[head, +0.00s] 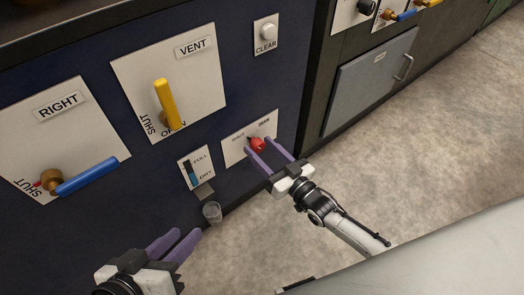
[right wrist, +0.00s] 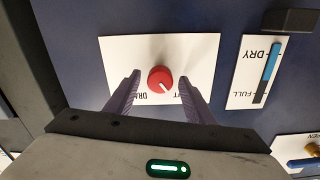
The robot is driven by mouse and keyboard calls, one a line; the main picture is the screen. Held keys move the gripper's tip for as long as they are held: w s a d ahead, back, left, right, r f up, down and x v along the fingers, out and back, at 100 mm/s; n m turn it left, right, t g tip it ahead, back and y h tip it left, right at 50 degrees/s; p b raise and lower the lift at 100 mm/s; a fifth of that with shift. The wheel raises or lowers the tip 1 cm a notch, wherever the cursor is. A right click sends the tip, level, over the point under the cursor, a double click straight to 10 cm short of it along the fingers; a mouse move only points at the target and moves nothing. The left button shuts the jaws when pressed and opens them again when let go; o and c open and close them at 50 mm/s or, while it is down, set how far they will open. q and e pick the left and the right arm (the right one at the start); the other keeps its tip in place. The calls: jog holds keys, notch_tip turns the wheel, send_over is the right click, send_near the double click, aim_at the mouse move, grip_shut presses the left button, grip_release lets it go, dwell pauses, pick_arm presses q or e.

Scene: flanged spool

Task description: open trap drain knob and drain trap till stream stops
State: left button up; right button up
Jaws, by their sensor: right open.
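The red drain knob (head: 257,145) sits on a white plate (head: 236,152) low on the dark blue panel. In the right wrist view the knob (right wrist: 160,79) shows a white pointer line slanting to the lower right, towards the partly hidden label ending in T. My right gripper (head: 259,141) is open, its purple fingers on either side of the knob with gaps visible. A level gauge (head: 195,168) left of the plate shows blue in its lower part. My left gripper (head: 188,234) is open and empty.
The yellow VENT lever (head: 165,104) and blue RIGHT lever (head: 86,178) are on the panel above and left. A CLEAR button (head: 268,32) is at the top. A grey door (head: 372,80) stands at right. The floor at right is clear.

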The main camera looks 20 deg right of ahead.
jog(key=shift+w, duration=0.15)
jog(key=c, duration=1.1)
jog(key=shift+o, duration=0.2)
